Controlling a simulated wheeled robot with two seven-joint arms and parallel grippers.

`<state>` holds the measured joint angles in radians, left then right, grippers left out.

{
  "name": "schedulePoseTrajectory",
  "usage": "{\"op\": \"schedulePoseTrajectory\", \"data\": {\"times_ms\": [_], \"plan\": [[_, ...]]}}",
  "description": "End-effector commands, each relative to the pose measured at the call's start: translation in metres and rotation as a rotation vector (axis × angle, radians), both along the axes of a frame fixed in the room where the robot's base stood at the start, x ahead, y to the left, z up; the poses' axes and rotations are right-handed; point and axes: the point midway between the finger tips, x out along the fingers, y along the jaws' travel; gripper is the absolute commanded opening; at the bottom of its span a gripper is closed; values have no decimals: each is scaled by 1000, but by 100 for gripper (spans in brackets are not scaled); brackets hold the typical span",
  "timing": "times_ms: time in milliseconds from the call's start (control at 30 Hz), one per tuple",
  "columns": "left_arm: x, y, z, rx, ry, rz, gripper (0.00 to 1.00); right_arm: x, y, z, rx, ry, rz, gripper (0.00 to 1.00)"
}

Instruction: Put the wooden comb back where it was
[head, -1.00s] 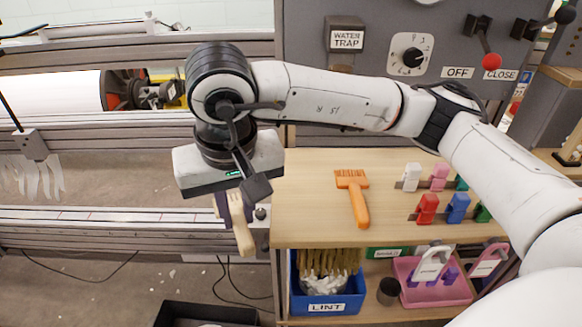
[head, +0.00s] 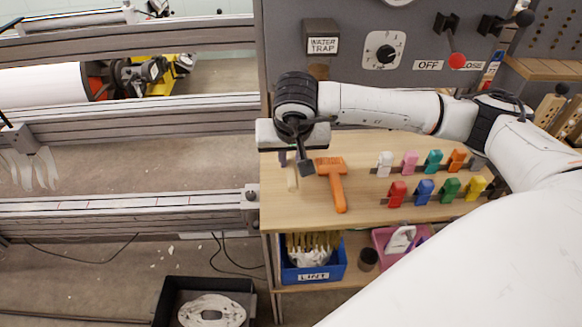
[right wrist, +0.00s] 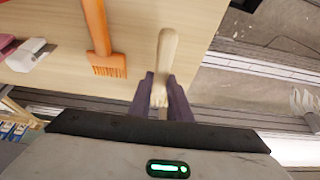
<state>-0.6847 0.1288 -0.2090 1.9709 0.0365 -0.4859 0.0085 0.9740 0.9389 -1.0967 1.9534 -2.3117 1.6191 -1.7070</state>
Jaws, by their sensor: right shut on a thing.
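The wooden comb (head: 292,178) is mostly hidden under my right gripper (head: 294,164) in the head view; only its pale handle shows, above the left end of the wooden table (head: 290,212). In the right wrist view the handle (right wrist: 166,58) points away from my right gripper (right wrist: 161,97), whose dark fingers are shut on the comb. Its teeth are hidden, and I cannot tell whether it touches the tabletop. An orange comb (head: 334,182) lies just to its right; it also shows in the right wrist view (right wrist: 99,38). My left gripper is not in view.
Coloured clips (head: 425,190) stand in two rows to the right on the table. Below are a blue LINT bin (head: 314,275) and a pink holder (head: 381,236). Loom rails (head: 130,206) run left of the table. A black bin (head: 247,287) stands on the floor.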

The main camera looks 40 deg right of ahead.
Motion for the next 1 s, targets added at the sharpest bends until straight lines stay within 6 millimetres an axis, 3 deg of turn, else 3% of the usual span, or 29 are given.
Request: {"op": "schedulePoseTrajectory", "data": {"times_ms": [200, 567, 600, 700, 1000], "plan": [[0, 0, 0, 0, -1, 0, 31, -1, 1, -30, 0, 3, 1, 0], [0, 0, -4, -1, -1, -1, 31, 0, 0, -36, 1, 1, 0, 0], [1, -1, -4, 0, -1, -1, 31, 0, 0, -36, 1, 1, 0, 19], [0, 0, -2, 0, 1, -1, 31, -1, 0, -35, 0, 2, 1, 36], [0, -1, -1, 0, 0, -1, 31, -1, 0, -33, 0, 2, 0, 36]]}}
